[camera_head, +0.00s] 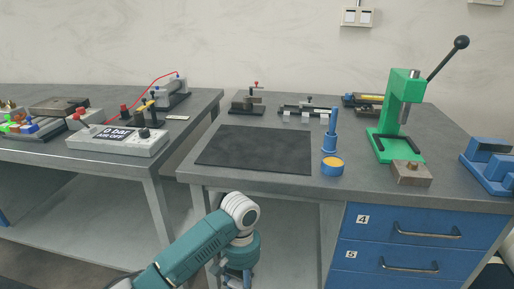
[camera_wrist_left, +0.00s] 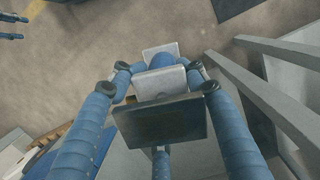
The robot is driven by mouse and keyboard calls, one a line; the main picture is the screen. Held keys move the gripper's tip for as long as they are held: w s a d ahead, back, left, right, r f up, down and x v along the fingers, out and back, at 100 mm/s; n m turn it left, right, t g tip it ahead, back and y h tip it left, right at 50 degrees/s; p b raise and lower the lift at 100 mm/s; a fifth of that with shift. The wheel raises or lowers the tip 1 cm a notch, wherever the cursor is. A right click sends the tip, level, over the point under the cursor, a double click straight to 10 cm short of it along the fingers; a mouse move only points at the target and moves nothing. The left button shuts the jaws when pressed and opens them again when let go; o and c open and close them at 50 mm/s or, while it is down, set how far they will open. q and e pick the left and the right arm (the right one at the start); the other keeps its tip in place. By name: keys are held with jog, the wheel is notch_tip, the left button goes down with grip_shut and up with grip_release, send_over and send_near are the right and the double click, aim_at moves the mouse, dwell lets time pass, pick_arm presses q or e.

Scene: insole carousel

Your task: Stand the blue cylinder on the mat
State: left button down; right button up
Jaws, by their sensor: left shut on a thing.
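The black mat (camera_head: 258,148) lies flat and bare on the grey workbench. My left gripper (camera_head: 238,279) hangs low in front of the bench, below its top, cut off by the picture's bottom edge. In the left wrist view its fingers (camera_wrist_left: 160,76) are shut around a blue rounded piece (camera_wrist_left: 160,62), which looks like the blue cylinder. Light grey pads and a dark plate hide most of it, so its tilt cannot be told. My right gripper is in neither view.
Right of the mat stand a short blue round piece with a yellow top (camera_head: 332,166) and a blue post on a base (camera_head: 330,140). A green lever press (camera_head: 398,118) stands farther right. The workbench's front edge (camera_head: 250,187) and drawers (camera_head: 410,238) lie near my arm.

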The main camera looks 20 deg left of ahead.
pick_arm(q)
jog(key=s+d+r+m, duration=0.1)
jog(key=d+r, duration=0.1)
jog(key=r, duration=0.9)
jog(key=s+d+r+m, duration=0.1)
jog(key=d+r+m, duration=0.1)
jog(key=r, duration=0.9)
jog(key=shift+s+d+r+y, duration=0.2)
jog(key=shift+d+r+y, duration=0.1)
jog(key=shift+d, duration=0.25)
jog(key=shift+a, duration=0.15)
